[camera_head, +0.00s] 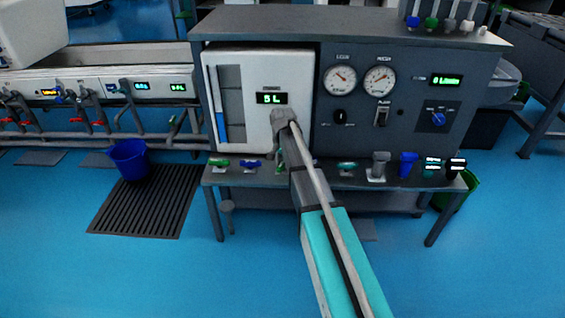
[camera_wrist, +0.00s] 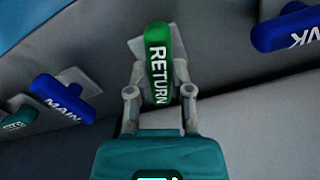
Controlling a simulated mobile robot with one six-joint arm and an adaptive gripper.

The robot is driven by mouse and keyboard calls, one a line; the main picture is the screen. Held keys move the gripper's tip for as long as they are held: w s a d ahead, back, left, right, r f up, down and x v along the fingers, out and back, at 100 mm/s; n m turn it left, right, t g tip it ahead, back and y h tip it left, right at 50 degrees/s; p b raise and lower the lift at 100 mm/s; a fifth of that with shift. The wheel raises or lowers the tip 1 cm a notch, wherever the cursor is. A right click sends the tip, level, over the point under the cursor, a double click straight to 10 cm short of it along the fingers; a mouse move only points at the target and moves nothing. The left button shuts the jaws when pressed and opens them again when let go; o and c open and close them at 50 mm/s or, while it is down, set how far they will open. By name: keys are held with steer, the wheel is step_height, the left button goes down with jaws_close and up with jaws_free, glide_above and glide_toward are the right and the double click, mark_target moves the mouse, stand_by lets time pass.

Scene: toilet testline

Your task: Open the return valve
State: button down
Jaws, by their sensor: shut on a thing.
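The return valve has a green handle (camera_wrist: 158,62) marked RETURN, which stands close to upright in the wrist view. My gripper (camera_wrist: 160,94) has one finger on each side of the handle's lower part and is shut on it. A blue handle marked MAIN (camera_wrist: 63,98) lies to the left, turned more sideways than the return handle.
Another blue handle (camera_wrist: 286,30) is at the right of the wrist view, and a green-teal one (camera_wrist: 18,118) at the far left. In the head view, the grey bench (camera_head: 400,180) carries a panel with gauges (camera_head: 340,80). A blue bucket (camera_head: 130,158) stands left.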

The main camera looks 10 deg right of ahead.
steer(key=shift+n, duration=2)
steer(key=c, duration=0.5)
jaws_free()
steer(key=shift+m, duration=0.3)
